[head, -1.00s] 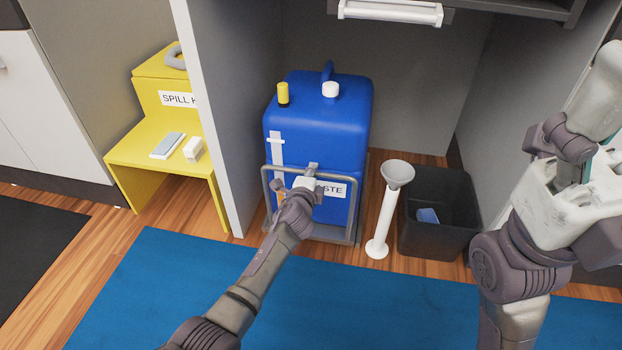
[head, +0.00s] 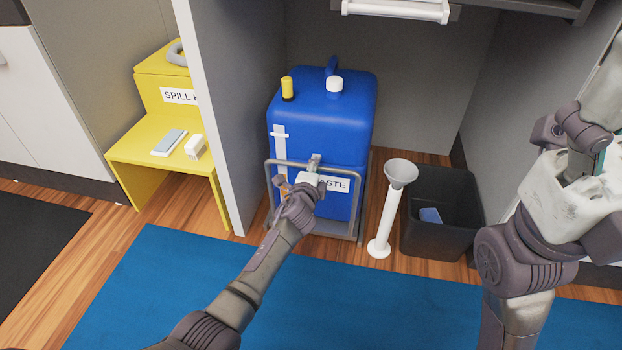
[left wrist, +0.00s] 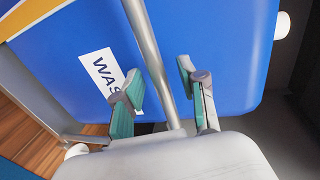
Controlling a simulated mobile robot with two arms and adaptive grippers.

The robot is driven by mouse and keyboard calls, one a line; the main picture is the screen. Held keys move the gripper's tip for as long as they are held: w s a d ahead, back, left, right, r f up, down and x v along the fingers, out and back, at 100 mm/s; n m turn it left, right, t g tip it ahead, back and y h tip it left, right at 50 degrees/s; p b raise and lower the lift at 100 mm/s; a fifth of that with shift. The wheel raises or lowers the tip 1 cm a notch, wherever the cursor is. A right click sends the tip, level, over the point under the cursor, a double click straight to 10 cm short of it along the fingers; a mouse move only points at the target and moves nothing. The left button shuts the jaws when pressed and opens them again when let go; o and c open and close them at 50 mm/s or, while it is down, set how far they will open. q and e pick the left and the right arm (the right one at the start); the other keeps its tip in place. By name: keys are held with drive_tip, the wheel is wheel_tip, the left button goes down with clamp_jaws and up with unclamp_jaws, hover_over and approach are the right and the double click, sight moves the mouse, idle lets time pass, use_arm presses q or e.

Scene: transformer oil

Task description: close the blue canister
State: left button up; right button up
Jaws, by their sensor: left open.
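The blue canister (head: 325,125) stands upright inside the cabinet bay, with a white cap (head: 335,84) and a yellow-topped fitting (head: 288,88) on top. I cannot tell how tightly the cap sits. A grey tubular frame (head: 272,168) runs across its front. My left gripper (head: 314,168) is in front of the canister, near its WASTE label (head: 335,185). In the left wrist view the open left gripper (left wrist: 160,86) has its teal fingers on either side of the grey bar. The white cap (left wrist: 282,25) shows at the right. My right gripper (head: 580,165) is large at the right; its fingers are unclear.
A white stand with a grey funnel (head: 401,174) and a black bin (head: 445,210) stand right of the canister. A white cabinet wall (head: 207,110) and a yellow spill stand (head: 150,155) are to the left. A shelf with a white bar (head: 397,10) hangs above.

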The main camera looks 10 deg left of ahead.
use_arm(q)
drive_tip(key=s+r, duration=0.2)
drive_tip(key=s, duration=0.9)
drive_tip(key=shift+s+a+r, duration=0.1)
drive_tip(key=shift+r, duration=0.05)
